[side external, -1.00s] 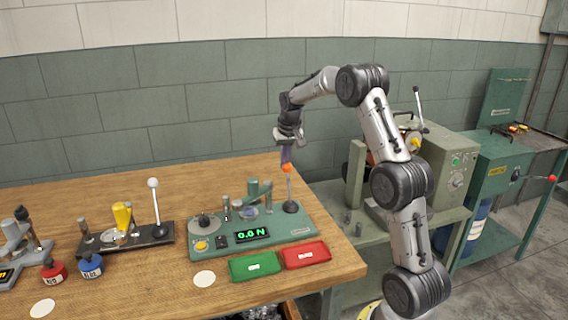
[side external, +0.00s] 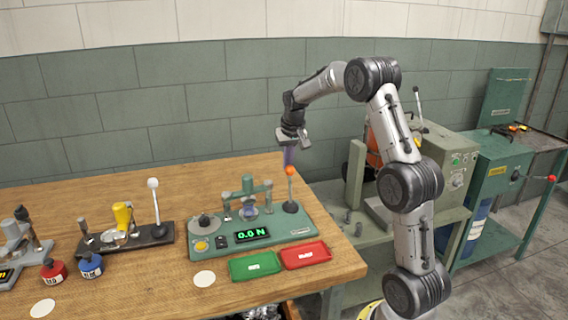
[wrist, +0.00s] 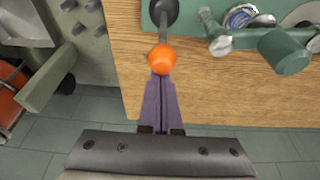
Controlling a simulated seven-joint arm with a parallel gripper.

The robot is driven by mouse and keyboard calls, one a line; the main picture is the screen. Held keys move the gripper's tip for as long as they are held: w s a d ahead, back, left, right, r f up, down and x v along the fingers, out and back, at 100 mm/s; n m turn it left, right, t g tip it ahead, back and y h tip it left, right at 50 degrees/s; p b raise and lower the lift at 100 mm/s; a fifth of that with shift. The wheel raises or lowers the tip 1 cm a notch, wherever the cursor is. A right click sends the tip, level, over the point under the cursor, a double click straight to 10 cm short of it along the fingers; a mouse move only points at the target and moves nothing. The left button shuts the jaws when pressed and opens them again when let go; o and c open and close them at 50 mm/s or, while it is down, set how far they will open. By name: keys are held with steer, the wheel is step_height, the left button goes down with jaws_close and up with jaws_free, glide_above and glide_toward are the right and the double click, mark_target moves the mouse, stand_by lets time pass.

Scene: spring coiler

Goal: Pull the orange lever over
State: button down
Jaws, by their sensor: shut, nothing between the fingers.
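The orange lever's ball knob (side external: 290,171) tops a thin rod that rises from a dark round base (side external: 291,207) at the right end of the green tester (side external: 300,231). The rod stands nearly upright in the side view. My gripper (side external: 289,161) is shut and empty, its purple fingers pointing down just above the knob. In the wrist view the gripper fingertips (wrist: 161,80) meet the lower edge of the orange knob (wrist: 161,59). I cannot tell whether they touch it.
The tester has a green swing arm (side external: 247,187) and a lit display (side external: 252,235). Green (side external: 254,266) and red (side external: 304,255) trays lie in front. A white-knobbed lever (side external: 154,184) stands at left. The wooden table (side external: 120,187) ends just right of the tester.

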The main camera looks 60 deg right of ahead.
mark_target(292, 170)
steer(key=shift+s+a, duration=0.45)
steer(key=shift+s+a+f, duration=0.15)
steer(key=shift+s+a, duration=0.65)
steer(key=shift+s+a+f, duration=0.45)
steer(key=shift+s+a, duration=0.35)
